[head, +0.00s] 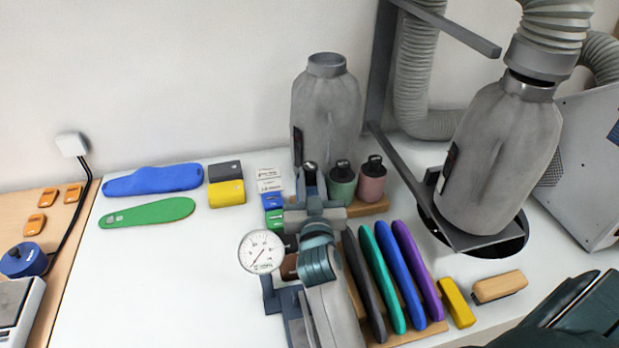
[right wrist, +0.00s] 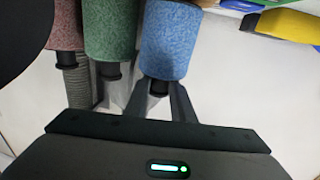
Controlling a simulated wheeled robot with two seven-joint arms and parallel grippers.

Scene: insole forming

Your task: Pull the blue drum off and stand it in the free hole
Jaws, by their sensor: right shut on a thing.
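In the right wrist view the blue drum (right wrist: 165,40) shows with its black end knob (right wrist: 158,88) between the fingers of my right gripper (right wrist: 160,98), which is shut on it. The green drum (right wrist: 109,35) and the pink drum (right wrist: 66,25) are side by side next to it. In the head view my right gripper (head: 311,182) hides the blue drum's body, left of the green drum (head: 342,190) and the pink drum (head: 371,186). These two stand upright on a wooden base (head: 377,207). The free hole cannot be made out. My left gripper is not in view.
A dial gauge (head: 261,251) stands left of my right arm. A grey bottle-like bag (head: 327,105) stands behind the drums. Blue (head: 153,180) and green (head: 147,213) insoles lie left; the white table is clear in front of them.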

